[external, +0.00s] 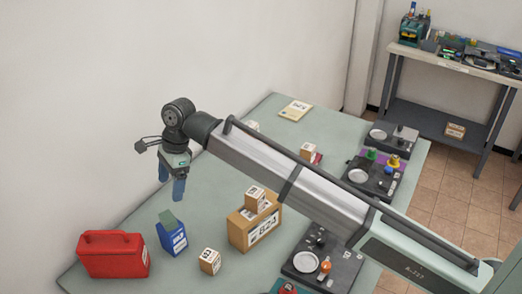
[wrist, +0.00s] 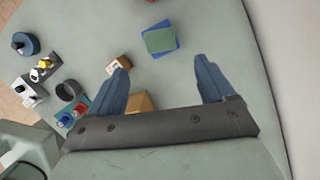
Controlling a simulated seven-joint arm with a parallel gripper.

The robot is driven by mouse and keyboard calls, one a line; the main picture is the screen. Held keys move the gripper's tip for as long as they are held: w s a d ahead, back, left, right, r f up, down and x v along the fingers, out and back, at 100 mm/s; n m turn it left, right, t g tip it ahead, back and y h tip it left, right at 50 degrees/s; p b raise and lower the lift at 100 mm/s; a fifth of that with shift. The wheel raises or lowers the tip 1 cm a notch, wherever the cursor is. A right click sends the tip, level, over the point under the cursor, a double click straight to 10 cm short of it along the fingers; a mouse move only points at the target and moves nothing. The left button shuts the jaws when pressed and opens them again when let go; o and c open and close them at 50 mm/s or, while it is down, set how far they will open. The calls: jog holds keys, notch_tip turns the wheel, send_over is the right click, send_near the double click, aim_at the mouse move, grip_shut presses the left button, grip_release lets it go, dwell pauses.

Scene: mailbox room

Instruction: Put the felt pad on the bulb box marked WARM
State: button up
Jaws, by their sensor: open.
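My gripper (external: 171,188) hangs open and empty above the table, with its blue fingers pointing down. In the wrist view its fingertips (wrist: 161,62) are well apart. A green square, which looks like the felt pad (external: 167,218), is on top of a blue box (external: 173,239) with a white label. In the wrist view the green square (wrist: 160,40) lies on the blue box (wrist: 176,40), just beyond and between the fingertips. Small pale labelled boxes stand at the front (external: 210,261), on a brown carton (external: 254,199) and farther back (external: 308,152). I cannot read WARM on any box.
A red case (external: 113,254) stands left of the blue box. The labelled brown carton (external: 241,230) stands to the right. Dark trays with dishes (external: 372,178) line the table's right side. A wall runs along the left.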

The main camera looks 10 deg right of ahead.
jog(key=shift+v, duration=0.75)
